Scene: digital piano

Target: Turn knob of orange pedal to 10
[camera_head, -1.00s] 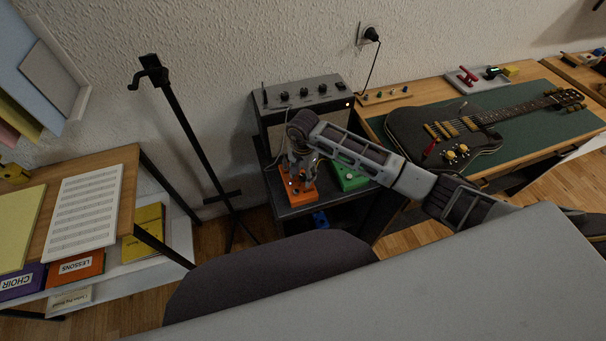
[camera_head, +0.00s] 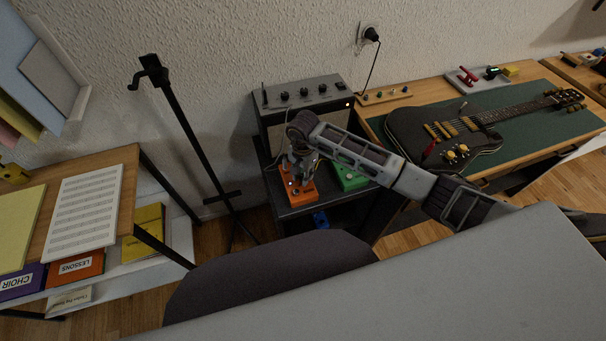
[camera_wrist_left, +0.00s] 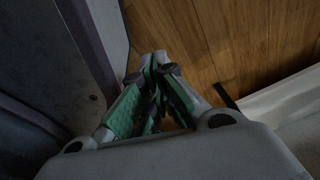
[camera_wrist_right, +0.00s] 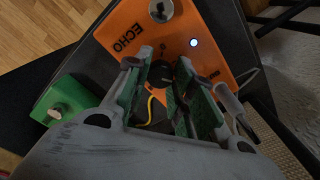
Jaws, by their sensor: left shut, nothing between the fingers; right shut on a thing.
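The orange pedal (camera_head: 295,207), marked ECHO, lies on a dark stand in the head view. In the right wrist view the orange pedal (camera_wrist_right: 205,38) shows a lit white light, a silver footswitch and a black knob (camera_wrist_right: 160,72). My right gripper (camera_wrist_right: 164,78) is above the pedal with its fingers closed around that knob. The knob's pointer and scale are mostly hidden. In the head view my right gripper (camera_head: 297,172) covers the pedal's far part. My left gripper (camera_wrist_left: 159,66) is shut and empty above the floor in the left wrist view.
A green pedal (camera_head: 349,177) sits beside the orange one, and it also shows in the right wrist view (camera_wrist_right: 66,100). An amplifier (camera_head: 305,97) stands behind them. A yellow cable (camera_wrist_right: 150,108) lies under my right fingers. A grey stool (camera_head: 270,275) stands in front.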

